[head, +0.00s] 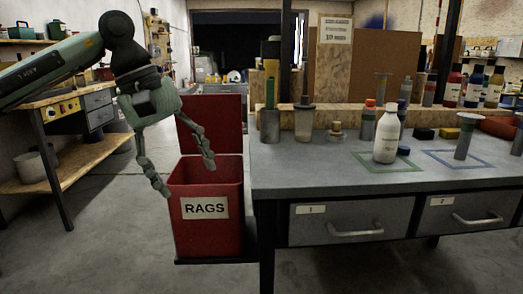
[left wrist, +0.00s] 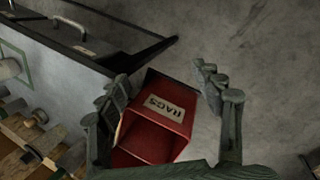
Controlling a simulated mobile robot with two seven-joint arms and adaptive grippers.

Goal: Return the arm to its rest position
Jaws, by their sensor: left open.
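My left gripper (head: 186,178) hangs in the head view at the front left of the red rags bin, with its fingers pointing down and spread apart. It is open and nothing shows between its fingers. In the left wrist view its fingers (left wrist: 170,112) stand wide on either side of the bin, which lies below and beyond them. The red bin (head: 228,239) carries a white RAGS label and its lid (head: 226,128) is raised. The head view shows no rag, and the bin's bottom is hidden. My right gripper is not in view.
A grey workbench (head: 286,183) with two drawers stands right of the bin. It holds a white bottle (head: 387,138), a green square outline (head: 375,168) and a blue one. A wooden side bench (head: 60,168) stands at left. The floor (head: 115,240) at front left is clear.

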